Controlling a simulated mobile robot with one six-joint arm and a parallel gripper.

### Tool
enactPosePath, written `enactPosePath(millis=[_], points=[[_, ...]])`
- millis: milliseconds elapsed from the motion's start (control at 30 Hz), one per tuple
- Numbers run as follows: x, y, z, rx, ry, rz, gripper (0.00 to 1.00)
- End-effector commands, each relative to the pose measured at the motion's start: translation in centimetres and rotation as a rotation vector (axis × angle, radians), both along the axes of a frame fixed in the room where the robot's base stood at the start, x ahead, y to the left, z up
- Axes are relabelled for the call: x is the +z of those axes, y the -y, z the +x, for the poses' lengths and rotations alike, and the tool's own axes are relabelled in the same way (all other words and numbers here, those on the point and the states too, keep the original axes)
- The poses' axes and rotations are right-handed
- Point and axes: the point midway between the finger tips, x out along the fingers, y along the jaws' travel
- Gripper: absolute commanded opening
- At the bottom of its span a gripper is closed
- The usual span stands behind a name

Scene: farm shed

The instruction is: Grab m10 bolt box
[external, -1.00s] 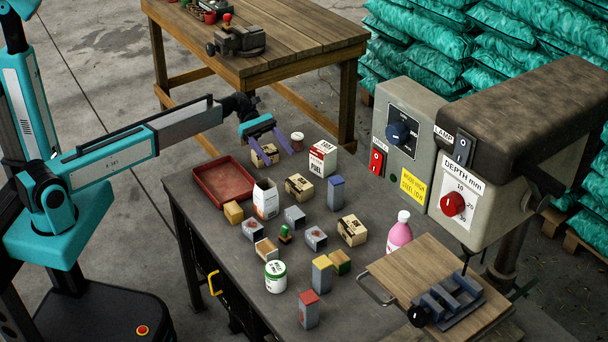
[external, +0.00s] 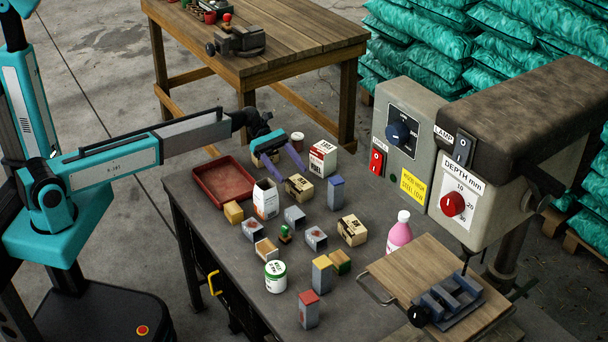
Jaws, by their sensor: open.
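The print is too small to tell which is the M10 bolt box. My gripper (external: 281,163) is open, with purple fingers pointing down. It is above the back of the bench, over or just behind the back and middle boxes. I see nothing held between its fingers.
A red tray (external: 224,181) lies left of the boxes. A white-and-red carton (external: 323,158), an open white carton (external: 266,198) and a grey-blue block (external: 336,193) stand close by. Several small boxes and a white tub (external: 275,276) are in front. A drill press (external: 500,150) is at right.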

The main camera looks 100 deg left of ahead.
Motion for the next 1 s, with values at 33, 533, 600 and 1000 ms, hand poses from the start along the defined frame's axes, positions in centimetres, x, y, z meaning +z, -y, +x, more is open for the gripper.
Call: enactPosePath(millis=[33,533,600,1000], points=[[-0.1,0.3,0.3,-0.001,0.0,0.0,0.65],[-0.4,0.7,0.8,0.0,0.0,0.0,0.65],[-0.5,0.9,1.1,0.0,0.0,0.0,0.65],[-2.2,3.5,4.0,0.0,0.001,-0.001,0.65]])
